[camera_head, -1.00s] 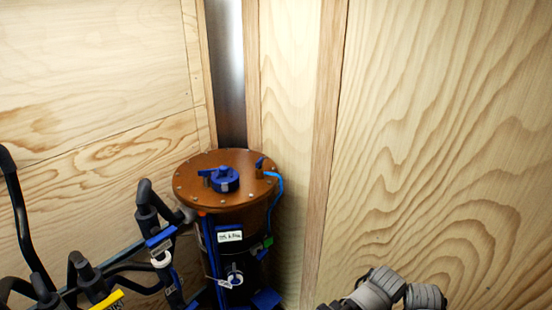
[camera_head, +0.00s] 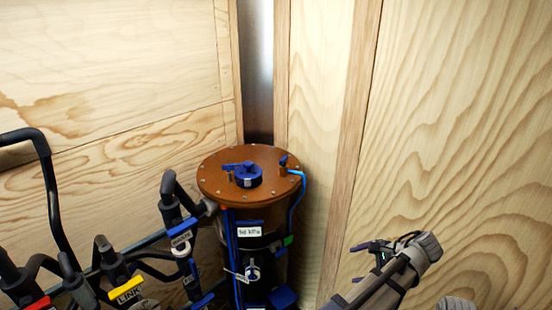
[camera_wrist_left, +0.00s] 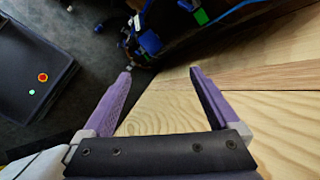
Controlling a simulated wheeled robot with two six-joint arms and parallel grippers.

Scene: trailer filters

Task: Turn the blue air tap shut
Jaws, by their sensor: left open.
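A small blue tap (camera_head: 284,160) sits on a brass fitting at the right edge of the brown round lid (camera_head: 215,188), with a thin blue hose (camera_head: 303,184) running down from it. A larger blue knob (camera_head: 246,178) with a side lever is at the lid's middle. My left gripper (camera_head: 366,250) is to the right of the filter housing and lower than the lid, apart from it. In the left wrist view its two purple fingers (camera_wrist_left: 160,75) are spread with nothing between them. The small tap cannot be made out there. My right gripper cannot be made out.
The dark filter housing (camera_head: 262,238) stands in a wooden corner. Black pipes with a yellow-tagged handle (camera_head: 127,292) crowd the left. The plywood wall (camera_head: 450,140) is close on the right. A dark case with a red button (camera_wrist_left: 43,77) shows in the wrist view.

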